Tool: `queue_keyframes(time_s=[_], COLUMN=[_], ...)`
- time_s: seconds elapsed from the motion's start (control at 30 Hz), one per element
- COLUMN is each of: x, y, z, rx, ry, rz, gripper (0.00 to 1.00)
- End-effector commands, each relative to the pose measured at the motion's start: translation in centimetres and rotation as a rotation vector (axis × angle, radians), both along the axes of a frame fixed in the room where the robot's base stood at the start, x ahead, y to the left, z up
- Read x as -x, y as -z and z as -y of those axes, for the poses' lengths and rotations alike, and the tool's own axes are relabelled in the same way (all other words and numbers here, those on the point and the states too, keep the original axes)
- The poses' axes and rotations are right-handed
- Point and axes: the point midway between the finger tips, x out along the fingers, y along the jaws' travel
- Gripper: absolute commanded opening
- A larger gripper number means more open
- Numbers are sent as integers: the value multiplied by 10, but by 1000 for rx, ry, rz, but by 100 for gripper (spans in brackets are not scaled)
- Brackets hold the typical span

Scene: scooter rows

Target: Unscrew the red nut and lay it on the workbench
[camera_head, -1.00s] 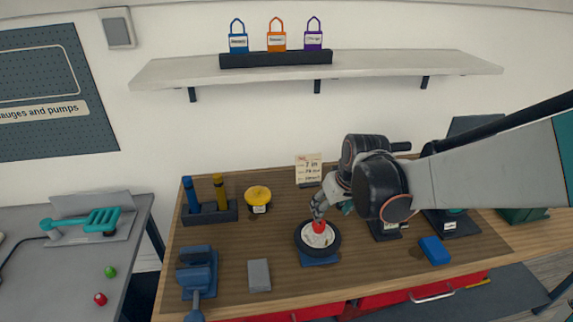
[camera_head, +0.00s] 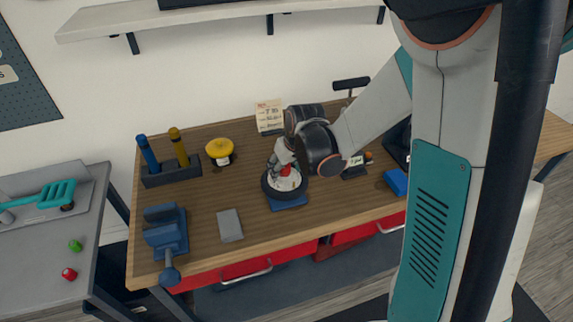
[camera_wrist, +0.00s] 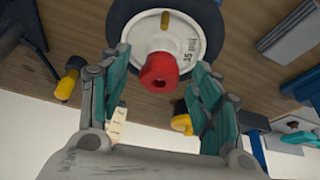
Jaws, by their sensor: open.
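The red nut (camera_wrist: 160,72) sits on the white hub (camera_wrist: 188,36) of a small black-tyred wheel in the wrist view. In the head view the nut (camera_head: 285,171) shows as a small red patch above the wheel (camera_head: 268,190), which lies on a blue base (camera_head: 290,205). My gripper (camera_wrist: 160,60) is open, with one teal finger on each side of the nut. Gaps show between the nut and both fingers. In the head view my gripper (camera_head: 281,161) is right above the wheel and partly hides the hub. The wooden workbench (camera_head: 250,230) lies beneath.
A yellow round thing (camera_head: 219,148) and a holder with blue and yellow tools (camera_head: 172,174) are behind left. A blue box (camera_head: 396,182) is at right. Bare wood lies between block and wheel.

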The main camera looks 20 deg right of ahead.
Motion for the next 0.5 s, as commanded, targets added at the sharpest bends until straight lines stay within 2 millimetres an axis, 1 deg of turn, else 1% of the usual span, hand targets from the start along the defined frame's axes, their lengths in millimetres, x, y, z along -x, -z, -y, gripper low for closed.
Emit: queue_keyframes(time_s=[0.17, 0.27, 0.3, 0.37, 0.4, 0.5], x=[0, 0, 0, 0, 0, 0], y=[0, 0, 0, 0, 0, 0], z=[0, 0, 0, 0, 0, 0], rx=[0, 0, 0, 0, 0, 0], ry=[0, 0, 0, 0, 0, 0], rz=[0, 0, 0, 0, 0, 0], gripper=[58, 37, 28, 15, 11, 11])
